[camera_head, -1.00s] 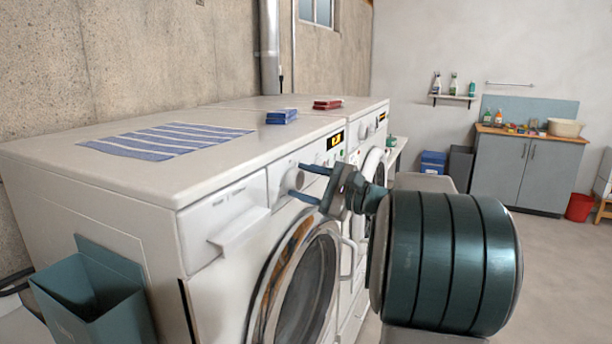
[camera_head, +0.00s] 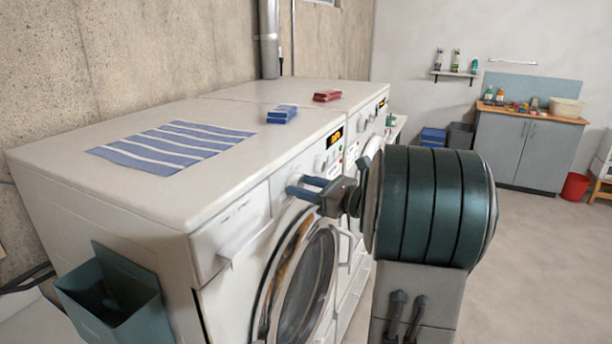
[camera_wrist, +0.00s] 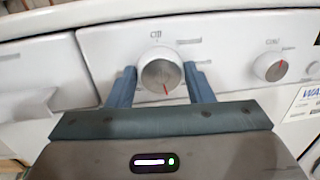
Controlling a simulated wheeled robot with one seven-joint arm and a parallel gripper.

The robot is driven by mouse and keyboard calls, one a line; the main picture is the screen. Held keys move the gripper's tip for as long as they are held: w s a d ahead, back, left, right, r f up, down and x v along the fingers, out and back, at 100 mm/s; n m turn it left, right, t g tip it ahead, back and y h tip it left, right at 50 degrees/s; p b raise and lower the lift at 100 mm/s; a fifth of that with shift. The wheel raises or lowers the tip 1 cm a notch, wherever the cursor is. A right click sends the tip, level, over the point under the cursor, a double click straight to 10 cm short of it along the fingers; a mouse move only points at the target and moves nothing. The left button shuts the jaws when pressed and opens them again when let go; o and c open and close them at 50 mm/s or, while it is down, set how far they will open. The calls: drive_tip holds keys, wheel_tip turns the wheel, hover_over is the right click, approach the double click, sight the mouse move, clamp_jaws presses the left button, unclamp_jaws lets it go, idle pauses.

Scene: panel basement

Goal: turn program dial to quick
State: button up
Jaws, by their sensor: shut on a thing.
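The program dial (camera_wrist: 162,72) is a round white knob with a metallic face on the washer's front panel. Its red mark points downward in the wrist view, and a label sits above it. My gripper (camera_wrist: 160,82) has one blue finger on each side of the dial and is shut on it. In the head view my gripper (camera_head: 305,187) is at the panel of the near washer (camera_head: 225,225), and its fingers mostly hide the dial.
The detergent drawer (camera_head: 230,235) is left of the dial. The round door (camera_head: 300,265) is below my gripper. A striped cloth (camera_head: 170,147), a blue stack (camera_head: 282,115) and a red stack (camera_head: 327,96) lie on top. A teal bin (camera_head: 110,300) hangs on the side.

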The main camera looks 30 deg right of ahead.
drive_tip(key=shift+m+p, duration=0.9)
drive_tip(key=shift+m, duration=0.1)
drive_tip(key=o, duration=1)
drive_tip(key=b+v, duration=0.3)
drive_tip(key=v, duration=1.1)
drive_tip(key=shift+w+a+r, duration=0.1)
